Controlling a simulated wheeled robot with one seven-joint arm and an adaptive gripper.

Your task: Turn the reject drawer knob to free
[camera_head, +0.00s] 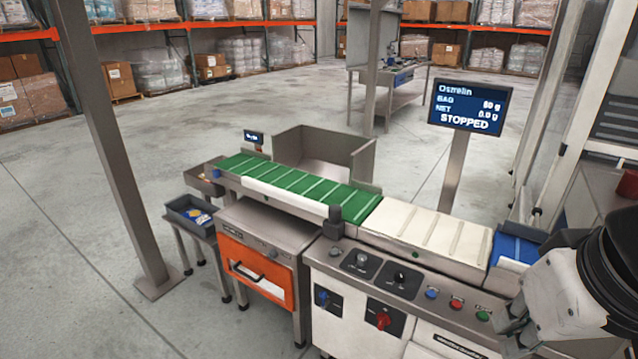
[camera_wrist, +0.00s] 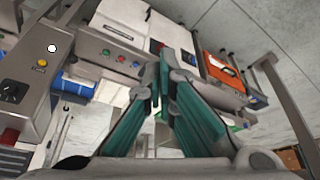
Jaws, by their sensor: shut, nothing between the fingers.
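My gripper (camera_wrist: 163,72) is shut and empty, in front of the machine's front panels. In the head view my gripper is at the lower right, well away from the drawer and only partly in frame.
The control panel (camera_head: 335,253) carries grey and black knobs and several coloured buttons. Blue (camera_head: 323,297) and red (camera_head: 384,318) switches are on the front below. A STOPPED screen (camera_head: 470,108) stands behind. A steel post (camera_head: 112,150) and a dark tray (camera_head: 190,213) are left of the drawer.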

